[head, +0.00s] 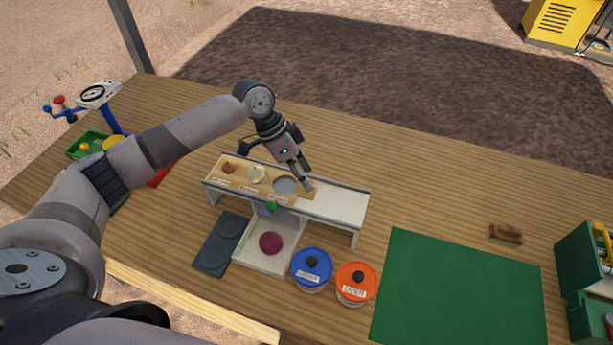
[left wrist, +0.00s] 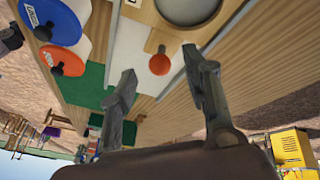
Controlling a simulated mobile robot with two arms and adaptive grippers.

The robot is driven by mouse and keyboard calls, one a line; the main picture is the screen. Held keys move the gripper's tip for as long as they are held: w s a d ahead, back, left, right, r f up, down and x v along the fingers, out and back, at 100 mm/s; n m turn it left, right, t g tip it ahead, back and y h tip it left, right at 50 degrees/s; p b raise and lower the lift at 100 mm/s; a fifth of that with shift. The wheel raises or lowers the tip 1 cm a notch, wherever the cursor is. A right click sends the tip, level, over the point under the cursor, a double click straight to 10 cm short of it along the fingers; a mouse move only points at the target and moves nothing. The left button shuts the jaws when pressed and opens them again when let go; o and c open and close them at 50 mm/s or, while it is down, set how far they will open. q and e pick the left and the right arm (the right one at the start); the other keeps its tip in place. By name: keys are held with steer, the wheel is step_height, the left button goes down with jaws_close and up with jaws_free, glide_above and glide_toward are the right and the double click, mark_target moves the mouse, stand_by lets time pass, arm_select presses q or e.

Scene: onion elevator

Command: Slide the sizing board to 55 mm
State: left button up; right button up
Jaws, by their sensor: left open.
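The wooden sizing board (head: 242,171) lies in the white rail stand (head: 345,204), toward its left part, with bare channel to its right. It has a row of round openings, with labels too small to read. My left gripper (head: 278,168) is open above the board's right part. In the left wrist view, an orange knob (left wrist: 159,63) stands on the board's (left wrist: 163,38) end. It appears between the open fingertips of my gripper (left wrist: 160,75), with gaps on both sides. The gripper hides this knob in the head view. My right gripper is not in view.
A purple onion (head: 270,242) sits in the white bin under the stand. A blue-lidded jar (head: 311,265) and an orange-lidded jar (head: 357,281) stand in front. A green mat (head: 458,290) lies right. A scale (head: 99,95) stands far left. The table's back is clear.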

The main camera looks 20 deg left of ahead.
arm_select(q)
steer(key=shift+x, duration=0.95)
steer(key=shift+f, duration=0.25)
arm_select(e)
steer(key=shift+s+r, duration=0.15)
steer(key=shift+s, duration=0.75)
arm_select(q)
steer(key=shift+c, duration=0.4)
jaws_close()
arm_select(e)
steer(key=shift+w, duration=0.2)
arm_select(q)
steer(key=shift+d, duration=0.1)
